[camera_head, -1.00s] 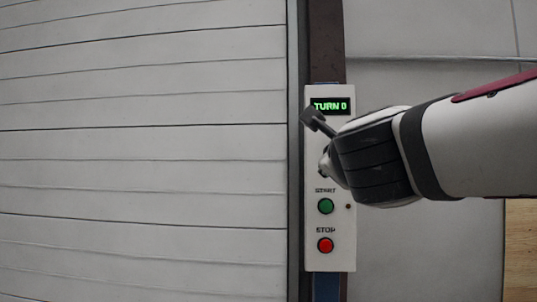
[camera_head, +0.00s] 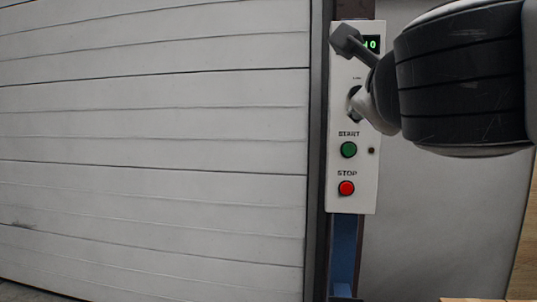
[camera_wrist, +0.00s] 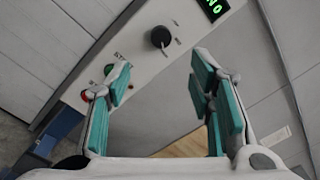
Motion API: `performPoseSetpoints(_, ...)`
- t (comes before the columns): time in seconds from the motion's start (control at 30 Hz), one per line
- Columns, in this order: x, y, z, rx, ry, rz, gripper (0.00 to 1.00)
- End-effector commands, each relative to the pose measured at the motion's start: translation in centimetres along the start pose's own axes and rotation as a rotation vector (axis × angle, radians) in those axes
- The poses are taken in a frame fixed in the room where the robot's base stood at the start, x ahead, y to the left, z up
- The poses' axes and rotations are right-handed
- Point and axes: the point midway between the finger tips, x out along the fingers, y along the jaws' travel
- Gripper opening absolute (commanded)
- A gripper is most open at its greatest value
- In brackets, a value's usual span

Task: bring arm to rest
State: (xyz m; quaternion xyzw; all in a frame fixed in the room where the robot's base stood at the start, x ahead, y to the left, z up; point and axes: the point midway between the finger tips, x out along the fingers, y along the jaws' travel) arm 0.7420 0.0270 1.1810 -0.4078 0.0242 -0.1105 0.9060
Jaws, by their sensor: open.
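My gripper (camera_wrist: 161,64) is open in the wrist view, its two teal-padded fingers apart with nothing between them. In the head view my arm's dark wrist covers the upper right of a white control panel (camera_head: 350,203) and hides part of its display (camera_head: 371,44). A black knob (camera_wrist: 160,37) shows on the panel in the wrist view, beyond the fingers. The green display (camera_wrist: 214,8) is cut off at the top edge there.
A green START button (camera_head: 348,149) and a red STOP button (camera_head: 346,188) sit low on the panel. A large pale slatted shutter (camera_head: 150,130) fills the left. A plain grey surface (camera_head: 430,220) lies right of the panel.

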Motion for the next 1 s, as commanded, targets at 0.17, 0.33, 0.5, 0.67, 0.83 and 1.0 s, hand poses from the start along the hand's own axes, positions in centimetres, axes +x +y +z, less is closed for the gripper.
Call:
performPoseSetpoints(0.17,-0.2,1.5,0.9,-0.136,-0.079,0.059,0.48)
performPoseSetpoints(0.33,-1.6,6.1,1.7,-0.461,-0.25,0.211,0.48)
performPoseSetpoints(0.5,-4.4,11.9,-0.1,-0.816,-0.416,0.406,0.48)
performPoseSetpoints(0.67,-8.2,17.0,-4.5,-1.131,-0.56,0.628,0.48)
performPoseSetpoints(0.83,-13.3,20.7,-11.3,-1.426,-0.702,0.904,0.48)
performPoseSetpoints(1.0,-18.7,21.8,-18.5,-1.642,-0.824,1.201,0.48)
